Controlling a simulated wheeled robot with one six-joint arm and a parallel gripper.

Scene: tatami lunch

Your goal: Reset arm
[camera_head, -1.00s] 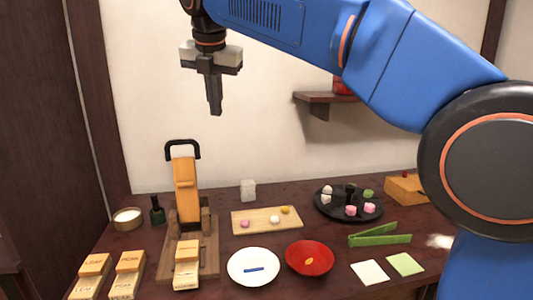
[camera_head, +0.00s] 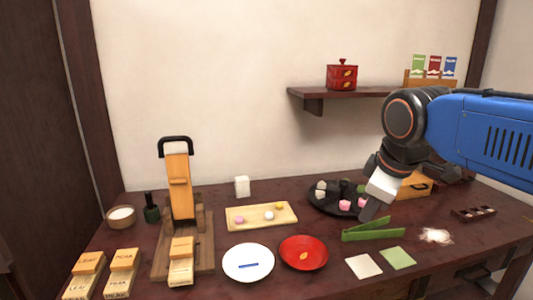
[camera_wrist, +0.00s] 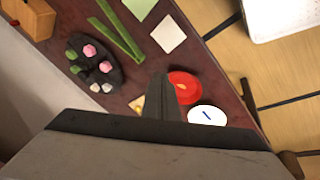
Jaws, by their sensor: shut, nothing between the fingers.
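My gripper (camera_head: 372,208) is shut and empty, pointing down and to the left above the right part of the dark table. In the head view it overlaps the right edge of the black round tray (camera_head: 322,207) and is just behind the green tongs (camera_head: 372,229). In the wrist view the closed fingers (camera_wrist: 161,84) show in the middle, in front of the red plate (camera_wrist: 190,88) and a small part of a wooden board. My blue arm reaches in from the right.
A lever press (camera_head: 180,205) stands at the left, with labelled wooden blocks (camera_head: 122,272) in front. A white plate (camera_head: 248,276), wooden sweets board (camera_head: 261,224) and two paper squares (camera_head: 363,266) lie across the table. A shelf (camera_head: 345,93) holds a red box (camera_head: 342,75).

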